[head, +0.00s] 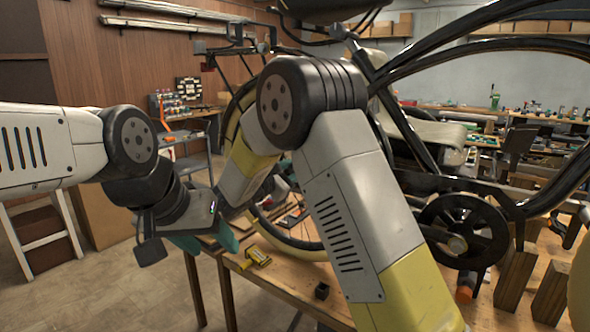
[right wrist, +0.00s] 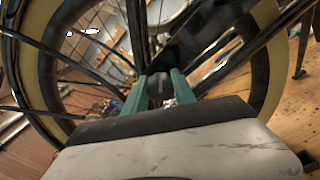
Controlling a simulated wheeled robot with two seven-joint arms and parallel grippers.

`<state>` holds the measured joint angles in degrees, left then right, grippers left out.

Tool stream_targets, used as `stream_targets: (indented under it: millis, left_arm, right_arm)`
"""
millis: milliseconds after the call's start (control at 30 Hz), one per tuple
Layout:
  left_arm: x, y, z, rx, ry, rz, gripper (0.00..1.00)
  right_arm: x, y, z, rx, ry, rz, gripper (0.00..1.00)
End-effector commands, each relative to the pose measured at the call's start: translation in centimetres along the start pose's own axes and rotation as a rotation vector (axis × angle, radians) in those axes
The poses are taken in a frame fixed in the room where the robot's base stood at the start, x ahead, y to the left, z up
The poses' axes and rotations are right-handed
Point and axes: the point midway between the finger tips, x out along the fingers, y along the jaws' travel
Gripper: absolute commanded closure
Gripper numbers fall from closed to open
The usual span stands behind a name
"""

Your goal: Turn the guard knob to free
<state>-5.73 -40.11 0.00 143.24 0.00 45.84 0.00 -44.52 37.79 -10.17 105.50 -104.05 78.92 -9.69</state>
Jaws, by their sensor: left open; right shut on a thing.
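My right gripper (right wrist: 157,90) is shut on a small dark piece (right wrist: 157,82) in front of the wheel spokes, in the right wrist view. The piece is mostly hidden between the teal fingers; I cannot tell its turned position, or surely that it is the guard knob. In the head view my right arm hides most of that gripper. My left gripper (head: 207,243) is open and empty, its teal fingers apart, near the table's left corner. The trike's cream-tyred wheel (right wrist: 260,80) stands around the right gripper; the black frame (head: 440,50) rises at right in the head view.
The wooden table (head: 285,283) holds a yellow tool (head: 257,257) and a small black block (head: 321,291). Wooden blocks (head: 515,280) and a black chainwheel (head: 463,231) are at right. A cart (head: 185,155) stands behind.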

Motion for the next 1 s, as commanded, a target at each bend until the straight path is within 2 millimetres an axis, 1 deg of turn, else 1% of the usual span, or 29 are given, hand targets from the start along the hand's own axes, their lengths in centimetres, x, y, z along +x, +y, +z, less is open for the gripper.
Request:
stream_targets:
  millis: [300, 600, 800, 1000]
  left_arm:
    - [0.00, 0.00, 0.00, 0.000, 0.000, 0.000, 0.45]
    - [0.00, 0.00, 0.00, 0.000, 0.000, 0.000, 0.45]
    - [0.00, 0.00, 0.00, 0.000, 0.000, 0.000, 0.45]
    - [0.00, 0.00, 0.00, 0.000, 0.000, 0.000, 0.45]
  right_arm:
    - [-0.08, -0.10, -0.10, 0.298, 0.002, 0.000, 1.00]
    - [-0.08, -0.17, -0.15, 0.550, 0.002, 0.000, 1.00]
    - [-0.09, -0.20, -0.17, 0.669, 0.002, -0.001, 1.00]
    - [-0.09, -0.22, -0.19, 0.739, 0.002, -0.001, 1.00]
